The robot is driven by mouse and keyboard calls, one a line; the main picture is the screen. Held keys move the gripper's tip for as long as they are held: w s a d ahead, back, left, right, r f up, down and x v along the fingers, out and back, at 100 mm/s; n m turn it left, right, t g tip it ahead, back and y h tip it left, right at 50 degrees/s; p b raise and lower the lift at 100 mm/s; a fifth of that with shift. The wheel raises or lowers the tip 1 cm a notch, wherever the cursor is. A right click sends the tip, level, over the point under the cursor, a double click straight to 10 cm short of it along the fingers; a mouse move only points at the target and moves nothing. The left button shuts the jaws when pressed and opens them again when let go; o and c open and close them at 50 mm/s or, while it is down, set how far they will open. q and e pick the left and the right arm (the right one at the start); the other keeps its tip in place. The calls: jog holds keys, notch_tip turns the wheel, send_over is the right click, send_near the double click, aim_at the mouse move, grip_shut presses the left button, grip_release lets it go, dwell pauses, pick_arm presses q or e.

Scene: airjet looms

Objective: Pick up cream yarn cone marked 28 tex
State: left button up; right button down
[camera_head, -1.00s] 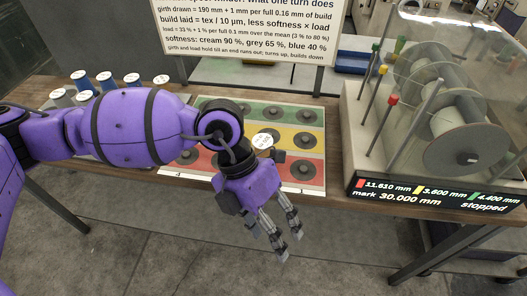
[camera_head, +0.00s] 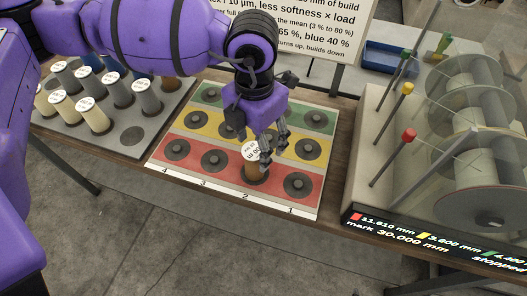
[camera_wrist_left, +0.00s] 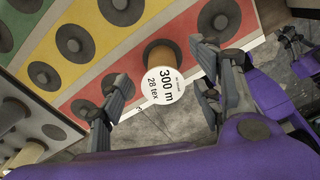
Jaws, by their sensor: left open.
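A yarn cone (camera_wrist_left: 163,72) with a white top label reading "300 m 28 tex" shows in the left wrist view; its visible side looks tan-brown. In the head view this cone (camera_head: 254,172) stands upright on the red row of the board, above number 2. My left gripper (camera_head: 271,147) is open beside and over the cone, hiding part of it. In the left wrist view its fingers (camera_wrist_left: 162,68) are spread on either side of the label; I cannot tell whether either touches.
A grey tray (camera_head: 165,108) at left holds cream, grey and other cones. The striped board (camera_head: 185,173) has several dark round holders. At right stands a winder with thin upright rods, including a red-tipped one (camera_head: 392,155), and a display (camera_head: 420,236). A blue bin (camera_head: 390,58) is behind.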

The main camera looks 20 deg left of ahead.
aim_at(253, 150)
pick_arm(q)
jog(key=f, duration=0.2)
jog(key=s, duration=0.1)
jog(key=shift+a+f, duration=0.3)
jog(key=shift+f, duration=0.1)
notch_tip(253, 150, down, 4)
jog(key=shift+a+r, duration=0.15)
jog(key=shift+f, duration=0.4)
pick_arm(e)
jog(key=shift+s+a+r, duration=0.15)
jog(key=shift+s+a, duration=0.05)
jog(key=shift+s, duration=0.2)
pick_arm(q)
jog(key=c, duration=1.1)
jog(key=shift+c, duration=0.8)
pick_arm(e)
jog(key=shift+s+d, duration=0.1)
jog(key=shift+s, duration=0.05)
pick_arm(q)
jog(key=shift+r, duration=0.1)
